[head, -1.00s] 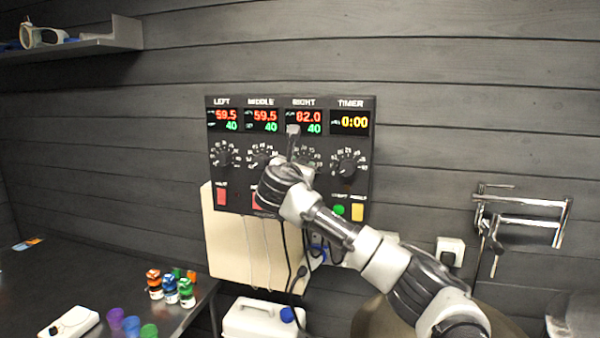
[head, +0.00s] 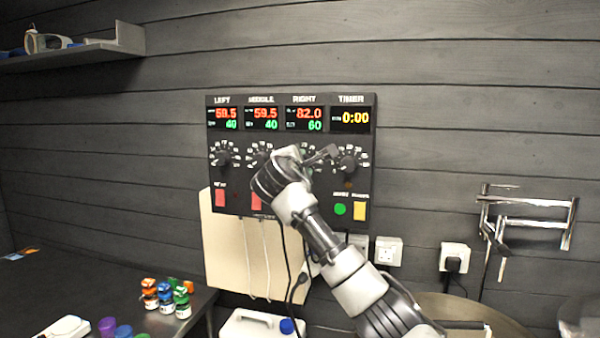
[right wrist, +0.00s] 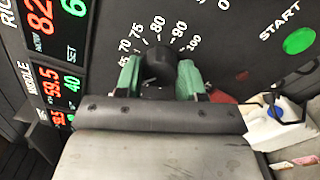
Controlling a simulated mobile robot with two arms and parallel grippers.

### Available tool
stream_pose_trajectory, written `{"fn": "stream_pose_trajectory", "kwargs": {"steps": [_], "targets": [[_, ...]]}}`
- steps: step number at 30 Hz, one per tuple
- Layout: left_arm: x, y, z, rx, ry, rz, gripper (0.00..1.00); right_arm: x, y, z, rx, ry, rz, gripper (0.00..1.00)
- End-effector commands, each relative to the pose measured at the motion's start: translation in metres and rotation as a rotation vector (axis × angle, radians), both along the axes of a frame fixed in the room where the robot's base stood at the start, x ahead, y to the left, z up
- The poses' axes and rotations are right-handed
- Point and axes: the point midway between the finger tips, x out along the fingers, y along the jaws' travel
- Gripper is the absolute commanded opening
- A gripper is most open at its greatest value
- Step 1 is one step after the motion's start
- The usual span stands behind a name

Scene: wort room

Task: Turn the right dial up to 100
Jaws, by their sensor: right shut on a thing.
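The control panel (head: 290,207) hangs on the wall with displays labelled LEFT, MIDDLE, RIGHT and TIMER. The RIGHT display (head: 304,119) reads 82.0 in red and 60 in green. The right dial is a black knob (right wrist: 158,62) with white scale marks; numbers from 65 to 100 show around it in the right wrist view. My right gripper (right wrist: 158,78) is shut on this knob, a green finger on each side. In the head view my right arm hides most of the dial. The knob's pointer is not clear. My left gripper is out of view.
A green START button (head: 340,209) and a yellow button (head: 360,211) sit below. A white canister (head: 250,326) stands under the panel. Small bottles (head: 166,297) stand on the dark table.

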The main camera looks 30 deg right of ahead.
Motion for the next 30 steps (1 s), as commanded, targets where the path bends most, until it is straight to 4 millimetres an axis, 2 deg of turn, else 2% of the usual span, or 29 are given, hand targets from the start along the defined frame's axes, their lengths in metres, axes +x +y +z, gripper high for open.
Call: {"fn": "stream_pose_trajectory", "kwargs": {"steps": [1, 12, 30], "targets": [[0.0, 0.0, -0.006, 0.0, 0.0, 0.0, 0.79, 0.001, 0.001, -0.004, 0.032, -0.032, 0.001, 0.15], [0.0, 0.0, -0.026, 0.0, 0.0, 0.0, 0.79, 0.0, 0.0, -0.004, 0.261, -0.298, -0.001, 0.15], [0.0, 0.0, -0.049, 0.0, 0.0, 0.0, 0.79, 0.001, 0.001, -0.004, 0.631, -0.729, -0.002, 0.15]]}}
